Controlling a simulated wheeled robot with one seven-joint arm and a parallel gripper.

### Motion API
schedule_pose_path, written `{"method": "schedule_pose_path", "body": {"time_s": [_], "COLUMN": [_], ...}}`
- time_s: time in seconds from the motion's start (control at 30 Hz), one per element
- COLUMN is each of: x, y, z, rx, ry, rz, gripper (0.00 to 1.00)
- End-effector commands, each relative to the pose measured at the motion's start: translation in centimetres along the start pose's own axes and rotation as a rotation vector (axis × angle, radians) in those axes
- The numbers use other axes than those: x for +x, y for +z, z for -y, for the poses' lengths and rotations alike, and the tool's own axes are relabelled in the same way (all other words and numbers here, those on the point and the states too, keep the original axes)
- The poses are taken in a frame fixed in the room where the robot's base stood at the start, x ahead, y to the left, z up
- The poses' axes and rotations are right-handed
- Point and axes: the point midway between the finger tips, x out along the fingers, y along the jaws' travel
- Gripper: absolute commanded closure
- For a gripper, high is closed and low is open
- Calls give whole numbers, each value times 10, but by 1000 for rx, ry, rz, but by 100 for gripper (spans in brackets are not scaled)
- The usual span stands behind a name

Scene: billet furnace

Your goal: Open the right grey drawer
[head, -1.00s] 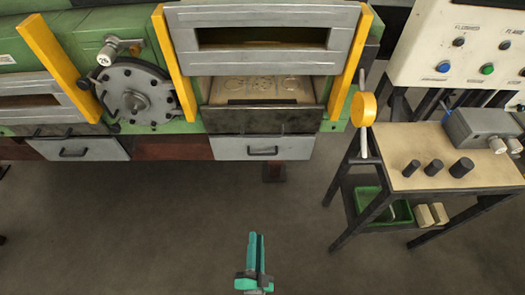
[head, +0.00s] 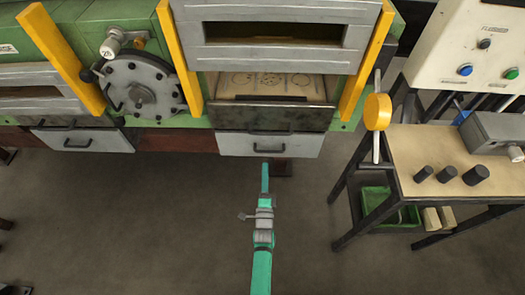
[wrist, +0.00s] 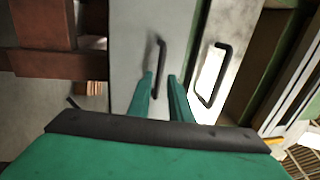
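The right grey drawer (head: 235,144) sits low on the green furnace, below the dark metal plate, and looks shut. Its dark bar handle (head: 270,149) is at the middle of its face. In the head view my gripper (head: 265,166) points at the drawer from just below it. In the wrist view the drawer face (wrist: 132,35) stands upright in the picture, with its handle (wrist: 159,58) ahead of my gripper (wrist: 161,80). The two teal fingers are apart, with the handle's lower end showing between them. Nothing is held, and I cannot tell whether they touch the handle.
Another handle (wrist: 214,78) is close on the right in the wrist view, on the neighbouring plate. A left grey drawer (head: 110,140) is further along the furnace. A wooden-topped table (head: 410,150) with dark cylinders stands at right. The floor (head: 150,220) in front is clear.

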Motion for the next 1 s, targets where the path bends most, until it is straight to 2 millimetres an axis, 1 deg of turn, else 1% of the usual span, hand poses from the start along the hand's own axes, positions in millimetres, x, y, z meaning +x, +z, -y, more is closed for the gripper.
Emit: {"method": "schedule_pose_path", "body": {"time_s": [0.03, 0.17, 0.33, 0.5, 0.67, 0.93, 0.97, 1.0], "x": [10, 34, 62, 80, 88, 89, 89, 89], "y": [-4, -8, -1, 6, 8, 8, 8, 7], "z": [1, 2, 1, 0, 0, 0, 0, 0], "rx": [-2, -3, -2, 1, 0, 0, 0, 0], "ry": [-2, -4, -1, 0, 0, 1, 0, 0], "rz": [-5, -10, 0, 9, 11, 11, 11, 11], "gripper": [82, 82, 82, 82, 82, 82, 84, 93]}}
